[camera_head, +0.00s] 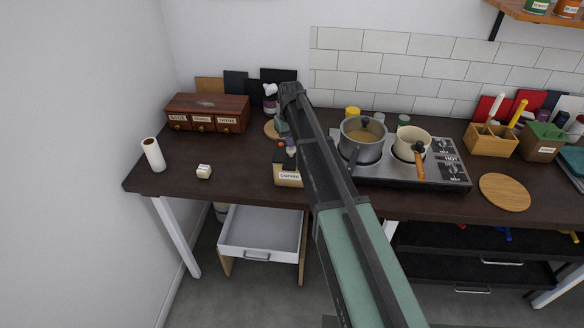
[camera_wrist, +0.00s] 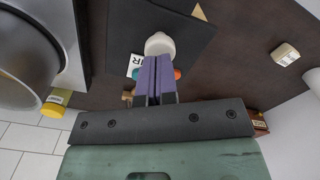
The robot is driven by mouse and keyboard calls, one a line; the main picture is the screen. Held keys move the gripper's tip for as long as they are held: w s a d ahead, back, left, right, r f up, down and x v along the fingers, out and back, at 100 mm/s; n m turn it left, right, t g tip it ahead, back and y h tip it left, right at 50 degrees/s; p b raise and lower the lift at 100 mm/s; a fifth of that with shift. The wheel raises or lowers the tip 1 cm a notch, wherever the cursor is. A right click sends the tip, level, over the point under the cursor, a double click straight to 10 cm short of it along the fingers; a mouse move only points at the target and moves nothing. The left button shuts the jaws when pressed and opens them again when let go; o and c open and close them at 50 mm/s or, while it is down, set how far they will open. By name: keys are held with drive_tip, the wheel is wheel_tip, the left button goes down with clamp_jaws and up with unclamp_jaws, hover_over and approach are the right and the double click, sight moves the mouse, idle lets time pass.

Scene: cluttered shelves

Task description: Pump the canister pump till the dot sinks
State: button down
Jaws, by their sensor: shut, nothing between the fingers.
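A box with a dark top and a pale labelled front (camera_head: 288,178) stands near the table's front edge; its dark top (camera_wrist: 122,30) fills the upper middle of the wrist view. A white round knob (camera_wrist: 160,42) stands over this top. My gripper (camera_head: 291,150) is shut and empty, pointing down over the box. Its purple fingers (camera_wrist: 157,68) end at the knob; I cannot tell whether they touch it. An orange-red spot (camera_wrist: 177,73) shows beside the fingers, with a partly hidden white label (camera_wrist: 134,65) on the other side. Whether the spot is raised or sunk cannot be told.
A hob (camera_head: 440,178) with two pots stands right of my arm. A white-topped bottle (camera_head: 270,92) stands behind my gripper. A wooden drawer chest (camera_head: 207,113), a small white block (camera_head: 204,172) and a white roll (camera_head: 153,155) are to the left. A drawer (camera_head: 262,232) below is open.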

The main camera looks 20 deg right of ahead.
drive_tip(key=shift+f+b, duration=1.45)
drive_tip(key=shift+r+p, duration=1.55)
drive_tip(key=shift+f, duration=0.1)
drive_tip(key=shift+f+b, duration=1.5)
drive_tip(key=shift+b, duration=0.15)
drive_tip(key=shift+r+p, duration=1.5)
drive_tip(key=shift+p, duration=0.05)
